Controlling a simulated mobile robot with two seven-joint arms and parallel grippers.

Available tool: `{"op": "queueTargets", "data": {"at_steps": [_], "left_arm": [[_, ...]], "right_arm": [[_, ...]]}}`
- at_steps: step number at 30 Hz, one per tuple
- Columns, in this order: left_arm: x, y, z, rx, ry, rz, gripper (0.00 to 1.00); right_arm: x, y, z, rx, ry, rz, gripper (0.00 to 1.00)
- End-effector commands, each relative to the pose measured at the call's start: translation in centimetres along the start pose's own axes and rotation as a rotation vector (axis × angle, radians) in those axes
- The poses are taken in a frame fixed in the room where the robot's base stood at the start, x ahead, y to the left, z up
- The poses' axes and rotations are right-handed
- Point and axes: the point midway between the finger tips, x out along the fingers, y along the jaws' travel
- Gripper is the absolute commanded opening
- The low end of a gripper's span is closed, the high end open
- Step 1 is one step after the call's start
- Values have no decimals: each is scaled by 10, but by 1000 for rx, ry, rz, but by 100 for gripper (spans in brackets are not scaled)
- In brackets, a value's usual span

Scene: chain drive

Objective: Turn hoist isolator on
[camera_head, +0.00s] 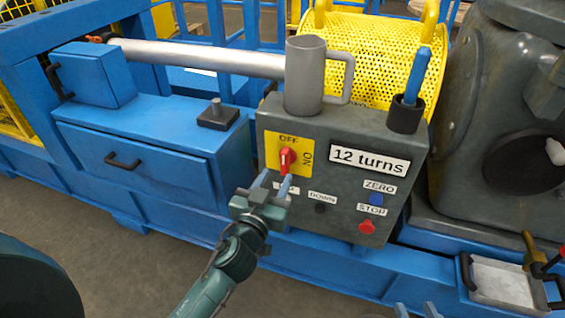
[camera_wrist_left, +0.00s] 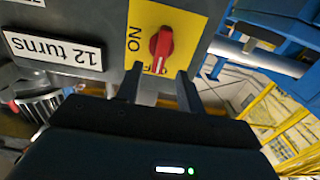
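The hoist isolator is a red rotary knob (camera_head: 286,160) on a yellow plate (camera_head: 272,150) at the upper left of the grey control box. Its handle stands about upright, toward the OFF label; ON is at its right. The left wrist view shows the red knob (camera_wrist_left: 162,44) with its white mark toward the partly hidden OFF label. My left gripper (camera_head: 274,182) is just below the knob, fingers apart and empty, pointing at it. In the left wrist view, the knob lies beyond the gap between the fingertips (camera_wrist_left: 158,82). Only two separated fingertips of my right gripper (camera_head: 416,309) show at the bottom edge.
The grey box also carries a "12 turns" label (camera_head: 369,160), a blue ZERO button (camera_head: 376,199), a red STOP button (camera_head: 367,227) and a dark DOWN button (camera_head: 320,208). A grey mug (camera_head: 305,78) and a dark cup (camera_head: 405,116) with a blue-handled tool stand on top.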

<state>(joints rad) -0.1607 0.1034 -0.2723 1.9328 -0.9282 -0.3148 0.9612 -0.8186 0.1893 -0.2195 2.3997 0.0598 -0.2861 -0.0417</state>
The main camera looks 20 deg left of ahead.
Motion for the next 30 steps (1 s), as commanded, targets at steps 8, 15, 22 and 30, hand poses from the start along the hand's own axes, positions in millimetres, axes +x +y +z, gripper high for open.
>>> {"op": "queueTargets", "data": {"at_steps": [8, 15, 22, 30], "left_arm": [[46, 0, 0, 2, 0, 0, 38], [60, -1, 0, 1, 0, -1, 38], [60, 0, 0, 1, -1, -1, 38], [60, 0, 0, 1, -1, -1, 17]], "right_arm": [[-1, 0, -1, 4, 2, 2, 36], [-1, 0, -1, 4, 2, 2, 36], [-1, 1, -1, 4, 1, 2, 36], [-1, 0, -1, 4, 1, 2, 36]]}}
